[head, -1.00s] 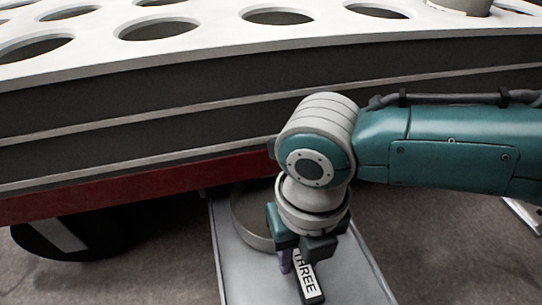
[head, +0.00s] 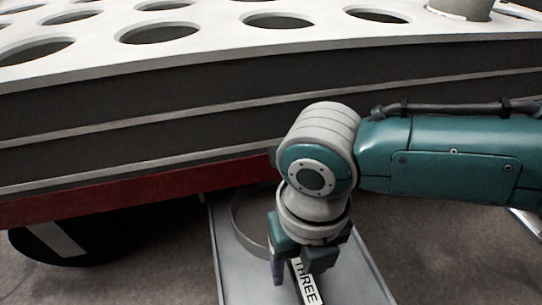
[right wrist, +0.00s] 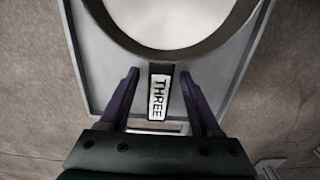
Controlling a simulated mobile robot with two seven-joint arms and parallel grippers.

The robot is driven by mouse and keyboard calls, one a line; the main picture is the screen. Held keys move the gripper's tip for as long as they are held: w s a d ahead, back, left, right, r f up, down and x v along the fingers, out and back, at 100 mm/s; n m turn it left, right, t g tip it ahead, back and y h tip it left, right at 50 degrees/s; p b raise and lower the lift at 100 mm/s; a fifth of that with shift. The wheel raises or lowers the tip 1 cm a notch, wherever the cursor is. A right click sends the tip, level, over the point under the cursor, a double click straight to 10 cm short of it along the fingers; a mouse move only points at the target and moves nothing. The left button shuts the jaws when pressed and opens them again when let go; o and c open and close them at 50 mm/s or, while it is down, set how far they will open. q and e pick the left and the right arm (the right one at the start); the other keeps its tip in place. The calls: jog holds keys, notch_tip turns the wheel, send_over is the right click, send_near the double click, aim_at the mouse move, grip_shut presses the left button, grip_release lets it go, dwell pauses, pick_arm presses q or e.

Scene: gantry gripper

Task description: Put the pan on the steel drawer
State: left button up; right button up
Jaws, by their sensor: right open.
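The pan (right wrist: 175,20) is pale and round with a dark rim, and lies on a grey, raised-edge metal surface (right wrist: 88,62). I cannot tell whether this surface is the steel drawer. The pan's dark handle (right wrist: 158,118) bears a white label reading THREE and points toward my right gripper (right wrist: 159,77). That gripper is open, one purple finger on each side of the handle, with gaps visible. In the head view, the gripper (head: 297,268) covers part of the pan (head: 240,225) and its handle (head: 307,285). My left gripper is not in view.
A large white-topped structure (head: 225,48) with round holes and dark sides spans the back. Its red lower edge (head: 130,195) overhangs near the pan. A black round object (head: 110,235) is on the floor at left. Bare floor flanks the grey surface.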

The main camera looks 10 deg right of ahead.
notch_tip(320, 180, up, 12)
jog(key=p, duration=0.9)
jog(key=s+a+r+m+t+y, duration=0.1)
jog(key=s+a+r+m+y, duration=0.1)
jog(key=s+a+m, duration=0.35)
jog(key=s+a+r+m+y, duration=0.2)
jog(key=m, duration=0.7)
jog(key=s+d+r+m+t+h, duration=0.1)
jog(key=s+d+m+h, duration=0.1)
jog(key=d+m, duration=0.6)
jog(key=s+d+r+m+t+h, duration=0.1)
jog(key=s+d+r+m, duration=0.1)
jog(key=d+m, duration=0.7)
jog(key=m, duration=0.3)
jog(key=shift+s+r+t+h, duration=0.3)
jog(key=shift+s+h, duration=0.1)
jog(key=shift+a, duration=0.1)
